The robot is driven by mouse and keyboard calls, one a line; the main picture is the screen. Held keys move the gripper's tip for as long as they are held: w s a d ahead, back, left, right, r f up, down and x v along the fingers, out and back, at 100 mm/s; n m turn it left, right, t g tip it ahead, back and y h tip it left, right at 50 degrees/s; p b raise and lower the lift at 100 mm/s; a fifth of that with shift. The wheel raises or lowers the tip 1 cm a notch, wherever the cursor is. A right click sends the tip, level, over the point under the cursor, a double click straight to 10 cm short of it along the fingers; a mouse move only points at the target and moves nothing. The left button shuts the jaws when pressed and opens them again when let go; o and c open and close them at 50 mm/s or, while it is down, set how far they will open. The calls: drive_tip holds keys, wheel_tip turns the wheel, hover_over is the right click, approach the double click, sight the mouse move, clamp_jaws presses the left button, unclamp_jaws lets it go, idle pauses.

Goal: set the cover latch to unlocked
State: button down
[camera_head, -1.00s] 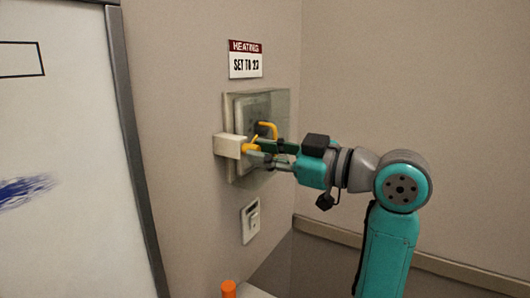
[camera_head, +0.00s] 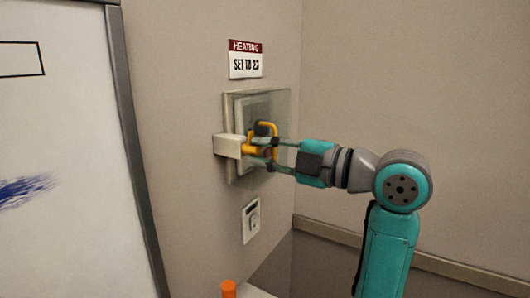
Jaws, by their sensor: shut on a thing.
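The cover (camera_head: 284,112) is a clear box on the wall over a pale thermostat panel (camera_head: 241,109). A yellow hooped handle (camera_head: 267,124) is on its front. A white block (camera_head: 226,146) sits at the cover's left edge, with the yellow latch (camera_head: 249,150) at its right side. My gripper (camera_head: 262,153) reaches in from the right, one finger above the other, and is shut on the yellow latch. The fingers partly hide the latch, so its exact angle is hard to tell.
A sign (camera_head: 245,60) reading "HEATING SET TO 23" is above the cover. A white wall switch (camera_head: 251,220) is below it. A whiteboard (camera_head: 60,130) stands at the left. An orange-topped object (camera_head: 228,288) is at the bottom edge. The right wall is bare.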

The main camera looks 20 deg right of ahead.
drive_tip(key=shift+n, duration=0.7)
drive_tip(key=c, duration=1.3)
unclamp_jaws()
drive_tip(key=v, duration=1.2)
